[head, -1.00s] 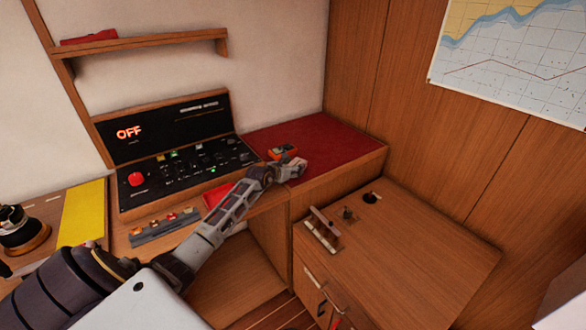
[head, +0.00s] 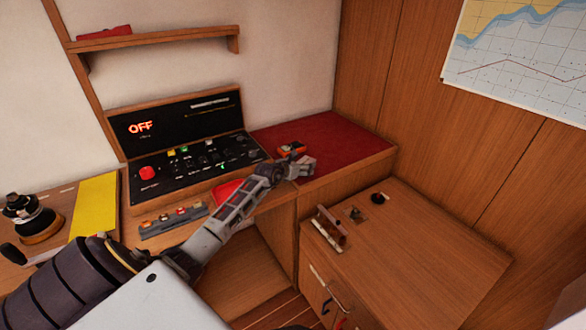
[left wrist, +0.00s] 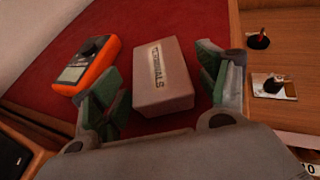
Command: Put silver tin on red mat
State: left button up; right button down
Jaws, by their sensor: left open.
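The silver tin (left wrist: 162,77) is a pale grey box with a "TERMINALS" label, on the red-covered counter top (head: 345,135). In the left wrist view it lies between the fingers of my left gripper (left wrist: 160,92), which is open, with gaps visible on both sides. In the head view my left gripper (head: 304,168) is at the front edge of that top, and the tin cannot be made out clearly there. A flat red patch, seemingly the red mat (head: 226,191), lies on the desk below the switch panel, partly hidden by my left forearm. My right gripper is out of view.
An orange meter (left wrist: 88,66) lies left of the tin on the red top. The switch panel (head: 190,163), a strip of coloured items (head: 172,221) and a yellow mat (head: 95,205) are on the desk. A wooden cabinet with levers (head: 400,245) stands at right.

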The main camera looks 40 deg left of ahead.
pick_arm(q)
jog(key=shift+v, duration=6)
jog(key=shift+d+r, duration=0.1)
